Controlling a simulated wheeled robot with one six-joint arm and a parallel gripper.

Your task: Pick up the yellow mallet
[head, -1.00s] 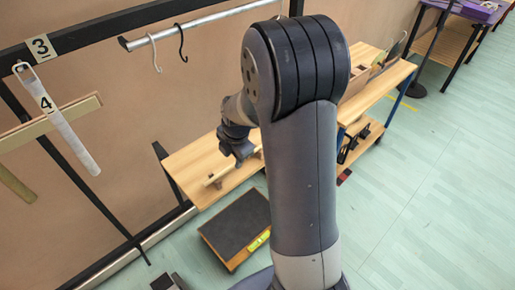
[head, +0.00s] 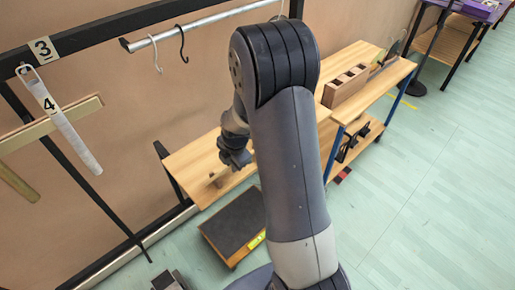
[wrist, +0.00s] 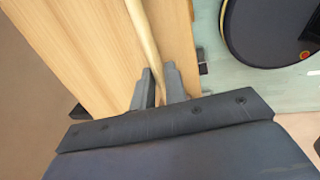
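A pale, yellowish wooden stick (wrist: 143,38), which looks like the mallet's handle, runs down the wrist view over the wooden bench and between my fingertips. No mallet head shows in the wrist view. My gripper (wrist: 160,82) has its two grey fingers close together, one on each side of the stick, and seems shut on it. In the head view my gripper (head: 236,158) is low over the left wooden bench (head: 190,158) and hides part of the mallet. I cannot tell whether the stick is off the bench.
A dark-topped low box (head: 235,222) stands on the floor in front of the bench. A higher bench to the right carries a slotted wooden block (head: 345,85). A rack with hooks (head: 182,45) and a hanging white tube (head: 75,145) is at left. Floor at right is clear.

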